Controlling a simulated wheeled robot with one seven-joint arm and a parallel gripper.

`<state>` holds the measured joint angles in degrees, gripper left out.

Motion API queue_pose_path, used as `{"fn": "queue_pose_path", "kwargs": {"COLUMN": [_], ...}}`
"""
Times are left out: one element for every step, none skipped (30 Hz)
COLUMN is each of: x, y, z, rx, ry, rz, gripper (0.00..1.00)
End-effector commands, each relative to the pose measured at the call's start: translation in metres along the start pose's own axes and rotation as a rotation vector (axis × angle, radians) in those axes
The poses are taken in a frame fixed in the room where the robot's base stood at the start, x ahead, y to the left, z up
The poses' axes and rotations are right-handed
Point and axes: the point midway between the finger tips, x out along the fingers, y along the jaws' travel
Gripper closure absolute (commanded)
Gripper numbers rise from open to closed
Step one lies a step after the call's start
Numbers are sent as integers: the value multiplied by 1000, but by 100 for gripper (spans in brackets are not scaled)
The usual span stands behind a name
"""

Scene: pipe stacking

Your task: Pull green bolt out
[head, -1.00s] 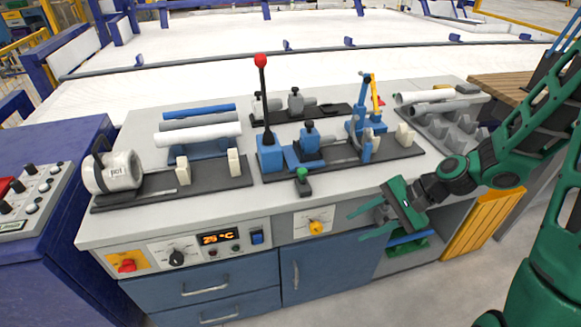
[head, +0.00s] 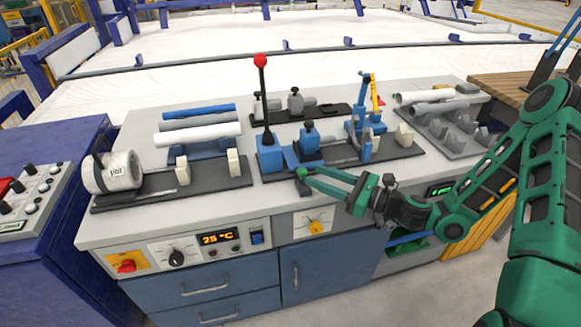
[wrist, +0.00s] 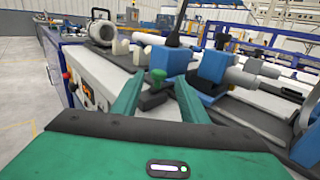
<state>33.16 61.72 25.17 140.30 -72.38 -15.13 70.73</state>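The green bolt (wrist: 157,77) has a rounded green head and stands upright in a small dark block (wrist: 152,99). In the head view the bolt (head: 301,173) is at the front edge of the bench's middle fixture, partly covered by my fingers. My gripper (wrist: 160,82) is open, with one green finger on each side of the bolt in the wrist view. In the head view my gripper (head: 312,176) reaches in from the right, its fingertips at the bolt. Whether the fingers touch it I cannot tell.
Just behind the bolt stands a blue clamp fixture (head: 270,158) with a tall red-knobbed lever (head: 261,62). Pipes (head: 198,134) lie on a rack to the left. A grey pipe holder (head: 455,125) stands at the right. The front strip of the bench top is clear.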

Motion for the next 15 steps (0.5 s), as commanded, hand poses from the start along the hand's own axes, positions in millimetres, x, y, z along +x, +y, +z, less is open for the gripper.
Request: {"fn": "queue_pose_path", "kwargs": {"x": [6,11,17,22,28,36,41,46,53,59,64,70,74,78,83], "y": [1,1,2,2,2,2,2,2,2,2,2,2,2,2,2], "z": [0,0,0,0,0,0,0,0,0,0,0,0,0,0,0], "rx": [-2,-3,-4,-4,-4,-6,-6,-5,-6,-7,-6,-6,-6,-6,-6], "ry": [0,0,0,-1,0,0,0,1,1,1,1,0,0,0,1], "rz": [4,4,5,5,6,7,6,6,6,6,6,6,6,5,5], "gripper": [60,60,60,60,60,60,60,60,60,60,60,60,60,60,60]}}
